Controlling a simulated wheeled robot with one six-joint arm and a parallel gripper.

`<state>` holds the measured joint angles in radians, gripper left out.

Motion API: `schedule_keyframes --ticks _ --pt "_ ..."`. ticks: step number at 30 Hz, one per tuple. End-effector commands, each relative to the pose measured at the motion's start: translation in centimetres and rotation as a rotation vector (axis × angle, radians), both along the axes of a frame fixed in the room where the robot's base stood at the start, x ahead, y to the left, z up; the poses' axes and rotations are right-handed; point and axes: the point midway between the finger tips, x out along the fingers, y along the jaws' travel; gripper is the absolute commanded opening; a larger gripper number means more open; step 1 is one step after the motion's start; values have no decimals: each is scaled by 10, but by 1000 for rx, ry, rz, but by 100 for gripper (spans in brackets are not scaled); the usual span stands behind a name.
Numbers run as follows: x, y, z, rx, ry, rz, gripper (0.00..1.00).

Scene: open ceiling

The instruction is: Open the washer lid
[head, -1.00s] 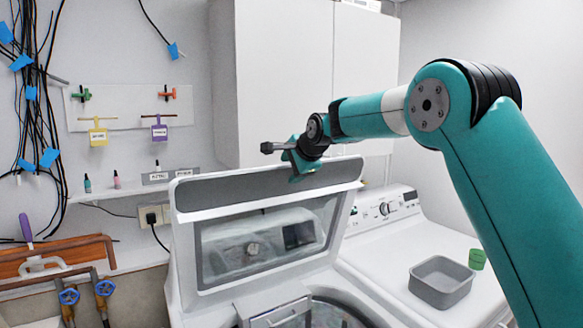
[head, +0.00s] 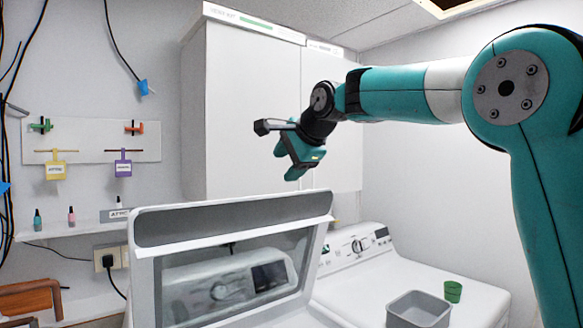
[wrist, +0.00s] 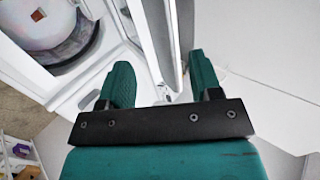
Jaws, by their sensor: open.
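The washer lid (head: 232,222) stands raised, close to upright and tilted back, in the head view. Its window reflects a control panel. In the wrist view the lid's edge (wrist: 165,45) runs down between the two fingers, seen nearly edge-on. The washer's round drum opening (wrist: 60,35) is uncovered at the upper left of the wrist view. My gripper (head: 292,172) is above the lid's top edge in the head view, apart from it, with the green fingers pointing down. In the wrist view my gripper (wrist: 160,85) is open and holds nothing.
A white machine (head: 400,285) with a dial panel stands right of the lid, bearing a grey bin (head: 420,310) and a green cup (head: 453,291). White cabinets (head: 245,110) hang behind my gripper. A shelf with small bottles (head: 71,216) is at left.

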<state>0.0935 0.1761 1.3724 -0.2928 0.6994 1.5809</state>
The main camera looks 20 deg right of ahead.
Motion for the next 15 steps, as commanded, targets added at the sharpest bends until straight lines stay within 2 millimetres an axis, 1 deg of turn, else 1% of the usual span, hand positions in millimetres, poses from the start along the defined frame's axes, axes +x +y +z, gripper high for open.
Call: schedule_keyframes --ticks 1,5,13,14,15 --pt "-5 -2 3 -1 -2 -2 58" --pt "-11 -2 9 -1 0 0 58" --pt "-12 -3 10 -1 1 1 58" --pt "-12 -2 10 -1 1 1 54" --pt "-13 -2 9 -4 1 4 45"
